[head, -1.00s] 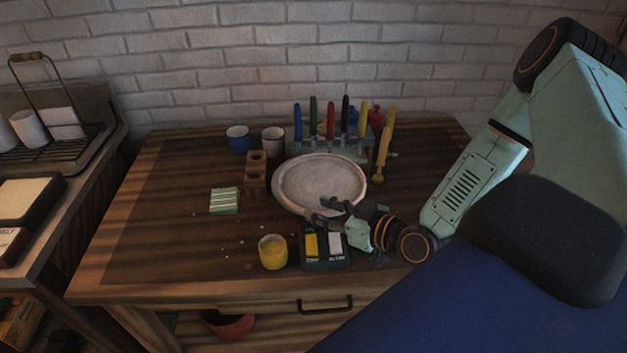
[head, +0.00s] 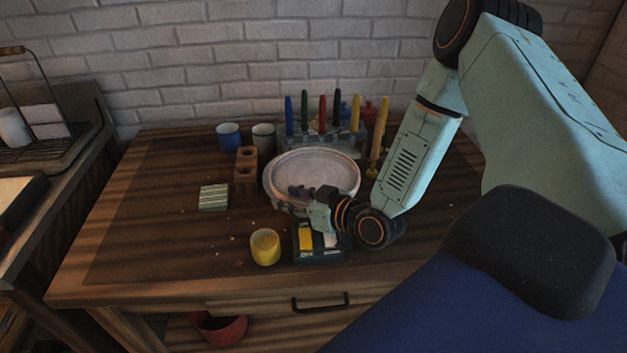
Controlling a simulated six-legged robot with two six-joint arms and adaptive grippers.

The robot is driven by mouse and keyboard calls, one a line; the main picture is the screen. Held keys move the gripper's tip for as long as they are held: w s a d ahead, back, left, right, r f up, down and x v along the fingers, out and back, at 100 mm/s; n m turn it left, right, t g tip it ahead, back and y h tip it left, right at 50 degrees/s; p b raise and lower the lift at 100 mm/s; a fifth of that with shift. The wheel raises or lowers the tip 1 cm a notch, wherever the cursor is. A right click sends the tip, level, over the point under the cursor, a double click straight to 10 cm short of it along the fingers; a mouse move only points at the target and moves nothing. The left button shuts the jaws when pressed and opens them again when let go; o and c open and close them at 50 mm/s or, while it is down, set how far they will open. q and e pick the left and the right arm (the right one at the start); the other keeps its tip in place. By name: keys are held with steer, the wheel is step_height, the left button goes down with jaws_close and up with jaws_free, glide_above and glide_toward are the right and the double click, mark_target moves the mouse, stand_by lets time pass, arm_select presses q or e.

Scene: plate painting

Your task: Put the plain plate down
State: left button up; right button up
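The plain plate (head: 318,170) is round, pale grey and bare, with a raised rim. It is in the middle of the head view, in front of the pen rack, and looks about level. I cannot tell whether it rests fully on the table. My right gripper (head: 296,192) is at the plate's near rim, its dark fingers overlapping the rim in the picture. The finger gap is too small and dark to tell whether they grip the rim. My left gripper is not in view.
The wooden table (head: 150,235) has free room at left. Near the plate are a wooden block (head: 246,170), a blue cup (head: 228,138), a whitish cup (head: 263,137), a green-striped pad (head: 214,197), a yellow cup (head: 265,248) and a dark sponge tray (head: 318,257). Upright coloured tools (head: 322,115) stand behind.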

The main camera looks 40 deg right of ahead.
steer(key=shift+d, duration=0.25)
steer(key=shift+s, duration=0.1)
steer(key=shift+c, duration=0.8)
steer(key=shift+a, duration=0.15)
steer(key=c, duration=0.5)
jaws_close()
